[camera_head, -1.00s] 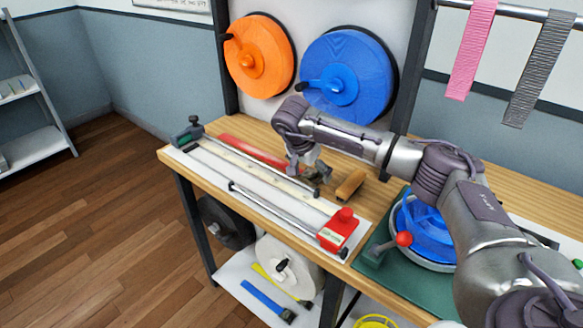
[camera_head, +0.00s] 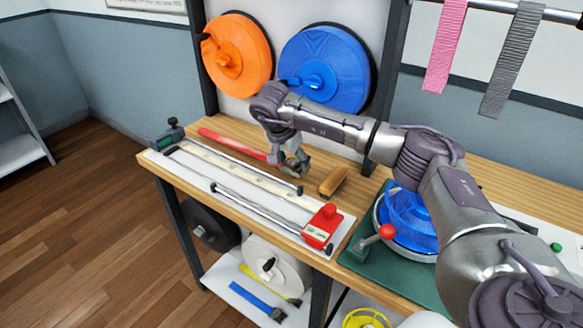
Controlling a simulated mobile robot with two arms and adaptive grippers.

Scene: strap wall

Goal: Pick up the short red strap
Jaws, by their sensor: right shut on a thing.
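The red strap (camera_head: 233,143) stretches along the back of the wooden workbench, behind the measuring jig. Its right end runs to the fingers of my right gripper (camera_head: 291,164). My right gripper is shut on the strap near this end; the fingers partly hide it. I cannot tell clearly whether that end is off the bench. My left gripper is not in view.
The measuring jig (camera_head: 250,186) with a red block (camera_head: 321,227) lies in front of the strap. A wooden-handled brush (camera_head: 333,181) lies right of my gripper. Orange (camera_head: 237,52) and blue (camera_head: 325,68) reels hang behind.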

